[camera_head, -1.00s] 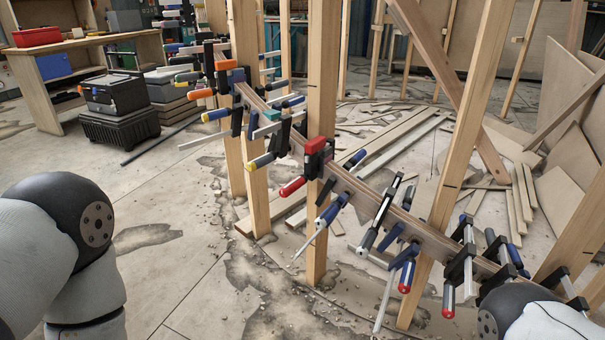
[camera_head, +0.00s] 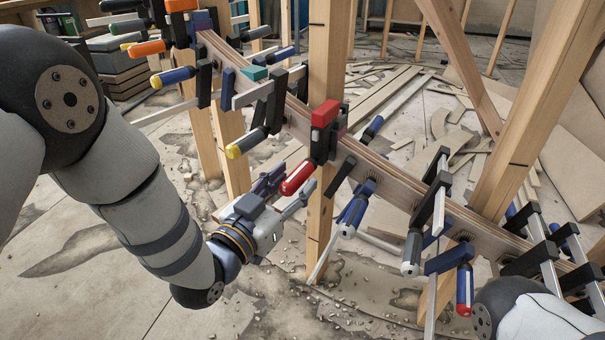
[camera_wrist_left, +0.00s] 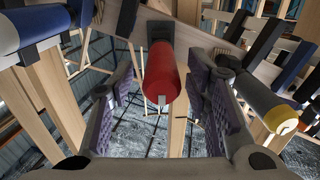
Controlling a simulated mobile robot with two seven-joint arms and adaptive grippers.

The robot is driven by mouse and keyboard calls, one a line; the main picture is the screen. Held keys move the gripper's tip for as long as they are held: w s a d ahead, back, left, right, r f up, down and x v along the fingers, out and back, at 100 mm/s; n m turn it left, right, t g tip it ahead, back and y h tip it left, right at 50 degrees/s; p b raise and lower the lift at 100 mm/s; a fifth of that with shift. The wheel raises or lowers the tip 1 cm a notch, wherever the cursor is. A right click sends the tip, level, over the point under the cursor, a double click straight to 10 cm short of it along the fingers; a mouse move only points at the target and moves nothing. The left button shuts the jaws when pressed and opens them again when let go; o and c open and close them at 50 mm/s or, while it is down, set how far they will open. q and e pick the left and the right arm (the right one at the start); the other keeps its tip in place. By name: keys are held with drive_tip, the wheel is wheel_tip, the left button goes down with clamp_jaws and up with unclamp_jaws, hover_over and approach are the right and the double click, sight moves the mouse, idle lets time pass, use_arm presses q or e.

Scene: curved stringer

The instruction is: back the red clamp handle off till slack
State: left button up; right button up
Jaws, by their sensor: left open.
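The red clamp handle (camera_head: 298,176) sticks out toward the lower left from a clamp with a red head (camera_head: 324,114), set on the curved wooden stringer beside an upright post. In the left wrist view the red handle (camera_wrist_left: 162,74) points at the camera, in the gap between the two open, purple-padded fingers (camera_wrist_left: 163,108). I see space on both sides of it there. My right gripper is out of view; only part of my right arm shows at the lower right.
A yellow-tipped clamp handle (camera_head: 246,143) is left of the red one; it also shows close to the right finger (camera_wrist_left: 277,115). A blue clamp handle (camera_head: 354,211) hangs to the right. The post (camera_head: 327,60) stands behind. Open floor lies lower left.

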sight(315, 158)
use_arm(q)
drive_tip(key=x, duration=0.4)
drive_tip(key=shift+w+b, duration=0.15)
drive_tip(key=shift+b, duration=0.2)
clamp_jaws()
